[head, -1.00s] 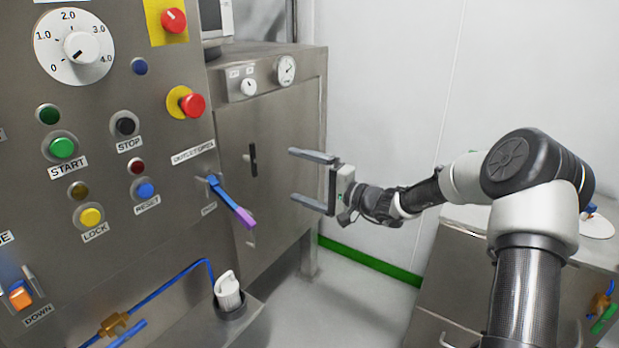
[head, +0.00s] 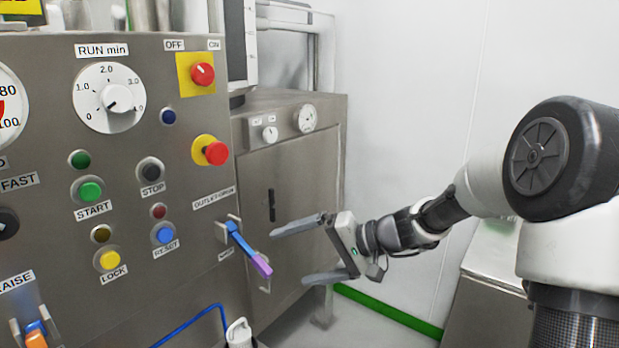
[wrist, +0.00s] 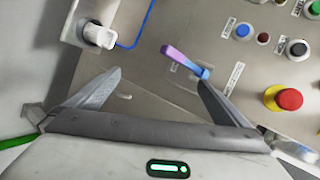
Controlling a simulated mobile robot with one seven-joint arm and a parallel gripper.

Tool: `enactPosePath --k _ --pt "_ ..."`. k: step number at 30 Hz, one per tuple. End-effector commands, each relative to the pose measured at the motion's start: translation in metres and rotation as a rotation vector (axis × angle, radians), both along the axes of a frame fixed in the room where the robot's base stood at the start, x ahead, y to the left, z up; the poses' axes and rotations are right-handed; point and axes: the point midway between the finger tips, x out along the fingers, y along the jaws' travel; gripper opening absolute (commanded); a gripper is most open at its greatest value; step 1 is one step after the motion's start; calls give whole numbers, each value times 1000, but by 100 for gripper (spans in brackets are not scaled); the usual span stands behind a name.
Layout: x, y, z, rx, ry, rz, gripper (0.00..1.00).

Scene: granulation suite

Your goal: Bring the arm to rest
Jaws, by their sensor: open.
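My gripper (head: 312,252) is open and empty in the head view, its two grey fingers pointing left toward the steel control panel. It hangs in the air in front of the cabinet, to the right of the outlet lever (head: 243,245). The lever is blue with a purple tip and slants down to the right. In the wrist view my gripper (wrist: 162,90) has its fingers spread wide. The lever (wrist: 185,62) shows there beyond and between the fingertips, and I see nothing held.
The panel carries a dial (head: 109,98), a red stop button (head: 215,153), and several coloured buttons. A steel cabinet (head: 300,165) with gauges stands behind my gripper. A white plug-like fitting (wrist: 98,36) and blue tube are below the panel. The white wall at right is clear.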

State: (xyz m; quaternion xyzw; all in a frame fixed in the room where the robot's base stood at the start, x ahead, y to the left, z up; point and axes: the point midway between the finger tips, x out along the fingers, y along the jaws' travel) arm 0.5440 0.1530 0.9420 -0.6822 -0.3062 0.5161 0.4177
Motion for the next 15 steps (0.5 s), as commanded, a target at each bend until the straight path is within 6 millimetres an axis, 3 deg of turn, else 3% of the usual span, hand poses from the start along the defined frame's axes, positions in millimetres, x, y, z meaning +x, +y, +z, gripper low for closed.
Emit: enactPosePath --k 1,6,12,15 --pt "-27 2 7 -102 6 44 100" --pt "-110 -23 17 -425 46 108 100" --pt "-192 -79 39 -747 42 53 100" --pt "-221 -104 46 -855 20 7 100"
